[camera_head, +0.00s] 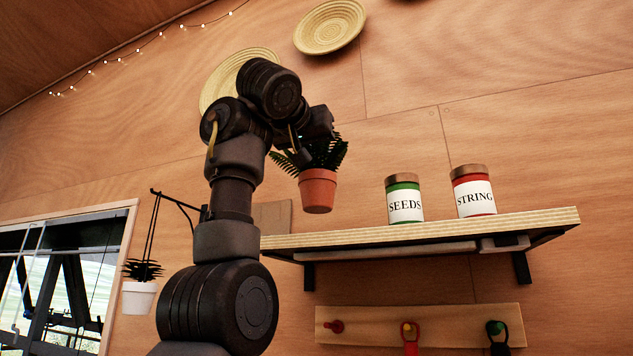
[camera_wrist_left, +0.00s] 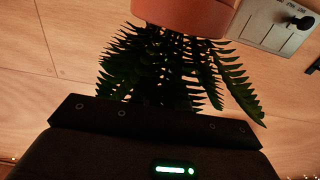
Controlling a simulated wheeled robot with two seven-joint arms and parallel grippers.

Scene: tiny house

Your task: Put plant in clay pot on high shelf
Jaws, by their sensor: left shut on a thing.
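The plant in a clay pot (camera_head: 318,190) has dark green fern leaves and an orange-brown pot. My left gripper (camera_head: 305,150) is shut on it at the leaves, and the plant hangs upright from it. In the head view the pot is in front of or above the left part of the high shelf (camera_head: 420,232); I cannot tell its exact depth. In the left wrist view the pot (camera_wrist_left: 185,14) shows at the top with the leaves (camera_wrist_left: 165,70) below it, against my gripper body. My right gripper is out of view.
A green SEEDS can (camera_head: 404,200) and a red STRING can (camera_head: 473,194) stand on the shelf's right half. A brown board (camera_head: 272,216) leans at its left end. A peg rail (camera_head: 440,324) is below. A white hanging pot (camera_head: 138,297) is at left.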

